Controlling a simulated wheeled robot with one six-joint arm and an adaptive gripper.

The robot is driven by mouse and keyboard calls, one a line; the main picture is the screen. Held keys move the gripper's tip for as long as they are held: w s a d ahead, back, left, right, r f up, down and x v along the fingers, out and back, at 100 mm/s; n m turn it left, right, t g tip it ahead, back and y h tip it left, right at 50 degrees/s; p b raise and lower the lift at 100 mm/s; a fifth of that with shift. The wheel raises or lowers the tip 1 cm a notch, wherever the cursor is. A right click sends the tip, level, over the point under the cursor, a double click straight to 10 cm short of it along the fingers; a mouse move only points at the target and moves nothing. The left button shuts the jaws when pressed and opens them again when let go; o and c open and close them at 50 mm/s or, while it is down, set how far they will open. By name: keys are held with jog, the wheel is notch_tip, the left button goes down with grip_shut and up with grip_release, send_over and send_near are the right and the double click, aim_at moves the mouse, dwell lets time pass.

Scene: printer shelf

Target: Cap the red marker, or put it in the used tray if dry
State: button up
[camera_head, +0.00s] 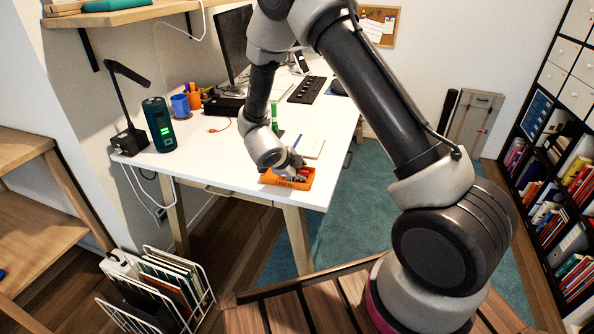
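A small orange tray (283,184) sits at the near corner of the white desk, with lettering on its front that seems to read "USED". My gripper (296,175) points down at the tray, its fingers at or just inside the rim. A small patch of red shows beside the fingers; I cannot tell whether it is the red marker, or whether it is held or lies in the tray. The fingers are too small and too covered by the wrist to show open or shut. No separate marker cap can be made out.
A notepad (311,146) lies behind the tray. A dark green cylinder (158,124), a black lamp (128,138), a blue mug (180,105) and a monitor (234,45) stand further left and back. A keyboard (307,89) lies at the back. The desk's left middle is mostly clear.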

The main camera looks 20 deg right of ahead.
jog(key=shift+s, duration=0.1)
notch_tip(320, 180, up, 8)
dwell(1.2)
dwell(0.3)
jog(key=a+f+n+y, duration=0.1)
jog(key=w+a+n+y, duration=0.1)
jog(key=a+n, duration=0.1)
jog(key=a+f+n+t+y, duration=0.1)
jog(key=a, duration=0.1)
jog(key=shift+w+a+f+n+y, duration=0.2)
jog(key=shift+f+n+y, duration=0.15)
jog(key=shift+n+y, duration=0.05)
jog(key=a+n+y, duration=0.2)
jog(key=shift+s+a+r+n, duration=0.1)
jog(key=shift+s+a+n, duration=0.15)
jog(key=shift+s+n, duration=0.15)
jog(key=s+d+r+n+g+y, duration=0.3)
jog(key=s+r+n+g+y, duration=0.15)
jog(key=s+r+n, duration=1.1)
jog(key=s+d+r+t+h, duration=0.1)
jog(key=s+d+r+h, duration=0.1)
jog(key=s+d+r, duration=0.4)
jog(key=s+d+r+t+h, duration=0.1)
jog(key=s+d+r+h, duration=0.1)
jog(key=s+d+r, duration=0.4)
jog(key=s+d, duration=0.5)
jog(key=shift+s+d, duration=0.15)
